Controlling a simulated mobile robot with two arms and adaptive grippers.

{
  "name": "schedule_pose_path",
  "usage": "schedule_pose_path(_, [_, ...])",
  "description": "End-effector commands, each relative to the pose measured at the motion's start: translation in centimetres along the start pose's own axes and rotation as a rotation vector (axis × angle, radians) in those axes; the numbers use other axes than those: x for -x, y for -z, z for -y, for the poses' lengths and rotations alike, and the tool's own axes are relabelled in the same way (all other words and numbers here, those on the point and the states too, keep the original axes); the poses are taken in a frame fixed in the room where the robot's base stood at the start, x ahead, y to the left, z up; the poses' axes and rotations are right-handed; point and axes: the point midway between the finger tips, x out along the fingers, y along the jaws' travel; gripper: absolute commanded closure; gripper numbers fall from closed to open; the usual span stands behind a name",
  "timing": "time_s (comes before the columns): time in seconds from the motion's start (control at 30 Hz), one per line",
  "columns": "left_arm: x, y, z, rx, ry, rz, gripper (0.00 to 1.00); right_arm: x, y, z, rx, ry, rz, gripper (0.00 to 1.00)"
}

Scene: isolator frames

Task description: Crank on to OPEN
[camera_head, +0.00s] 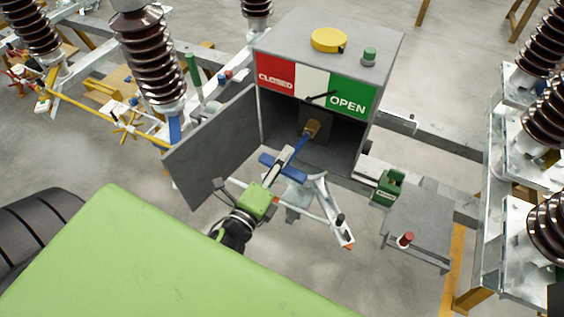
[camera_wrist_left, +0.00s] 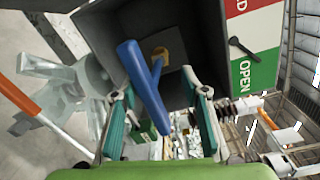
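The grey cabinet (camera_head: 330,40) has a red CLOSED field, a white field and a green OPEN field (camera_head: 348,103). A black pointer (camera_head: 320,97) lies over the white field, its right end near the green edge. The crank (camera_head: 283,167) has a blue bar and a blue shaft that runs to a yellow-brown hub (camera_head: 312,128) inside the cabinet. It also shows in the left wrist view (camera_wrist_left: 143,75). My left gripper (camera_wrist_left: 163,100) is at the crank, its fingers apart on either side of the blue bar. Contact is unclear. My right gripper is out of view.
The cabinet door (camera_head: 212,150) stands open on the left. A green box (camera_head: 387,187) and a grey plate with a red knob (camera_head: 405,240) are at the right. Brown insulators (camera_head: 152,60) and metal beams surround the cabinet. The floor in front is partly clear.

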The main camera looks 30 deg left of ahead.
Motion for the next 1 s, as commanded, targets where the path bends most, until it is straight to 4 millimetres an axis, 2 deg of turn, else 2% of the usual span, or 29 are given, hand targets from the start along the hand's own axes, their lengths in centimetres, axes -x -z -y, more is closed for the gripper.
schedule_pose_path(0.47, [0.03,0.21,0.02,0.005,0.001,-0.004,0.60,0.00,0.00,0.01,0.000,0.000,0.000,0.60])
schedule_pose_path(0.53, [0.03,0.23,0.02,0.005,0.001,-0.004,0.44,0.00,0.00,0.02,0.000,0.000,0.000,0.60])
schedule_pose_path(0.57, [0.03,0.23,0.02,0.006,0.001,-0.004,0.40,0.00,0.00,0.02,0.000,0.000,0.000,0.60])
schedule_pose_path(0.87, [0.09,0.27,-0.17,0.006,-0.003,-0.004,0.40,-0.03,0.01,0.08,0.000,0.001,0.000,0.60])
schedule_pose_path(1.0, [0.76,0.28,-0.20,0.007,-0.004,-0.004,0.40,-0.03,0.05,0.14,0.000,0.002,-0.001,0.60])
